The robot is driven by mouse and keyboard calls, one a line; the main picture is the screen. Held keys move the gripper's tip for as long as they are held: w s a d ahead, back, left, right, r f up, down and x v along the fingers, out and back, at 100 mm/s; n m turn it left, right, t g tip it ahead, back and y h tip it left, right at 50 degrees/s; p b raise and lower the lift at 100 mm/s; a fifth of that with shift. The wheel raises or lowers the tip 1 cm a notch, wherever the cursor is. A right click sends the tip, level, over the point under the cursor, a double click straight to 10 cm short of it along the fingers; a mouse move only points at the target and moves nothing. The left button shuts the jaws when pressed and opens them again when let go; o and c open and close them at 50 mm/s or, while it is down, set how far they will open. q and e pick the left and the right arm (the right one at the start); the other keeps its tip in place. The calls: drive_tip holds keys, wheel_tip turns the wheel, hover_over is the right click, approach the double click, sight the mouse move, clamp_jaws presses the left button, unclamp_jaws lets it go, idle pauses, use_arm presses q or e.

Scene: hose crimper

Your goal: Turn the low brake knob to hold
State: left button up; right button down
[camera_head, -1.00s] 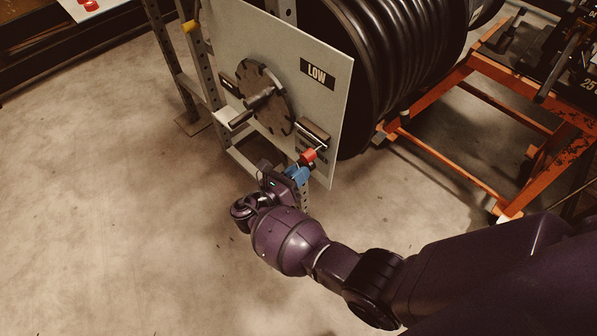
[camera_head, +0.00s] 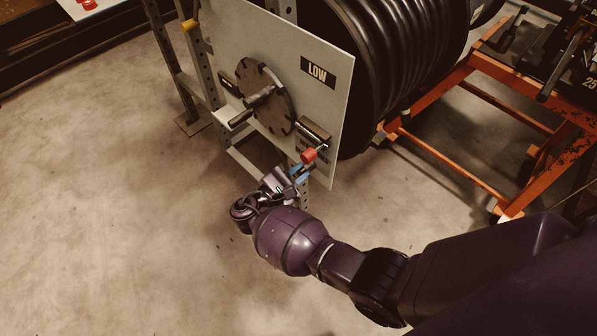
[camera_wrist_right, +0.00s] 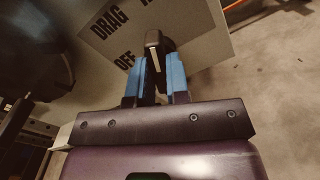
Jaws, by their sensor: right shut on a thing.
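The low brake knob (camera_wrist_right: 152,40) shows in the right wrist view as a dark grip with a pale line, between the two blue fingers of my right gripper (camera_wrist_right: 153,70). The fingers are shut on it from both sides. Behind it, the panel carries the words OFF (camera_wrist_right: 124,62) and DRAG, with another word cut off at the top edge. In the head view my right gripper (camera_head: 299,171) is at the panel's lower right corner, right below a red piece (camera_head: 309,155). The knob's exact setting is hard to tell. My left gripper is not in view.
A black hose reel (camera_head: 400,60) stands behind. An orange frame (camera_head: 455,165) is at right. The floor at left is clear.

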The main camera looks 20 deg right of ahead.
drive_tip(key=shift+m, duration=0.7)
drive_tip(key=c, duration=1.1)
unclamp_jaws()
drive_tip(key=shift+a, duration=0.1)
drive_tip(key=v, duration=1)
drive_tip(key=shift+s+a, duration=0.2)
drive_tip(key=shift+a, duration=0.15)
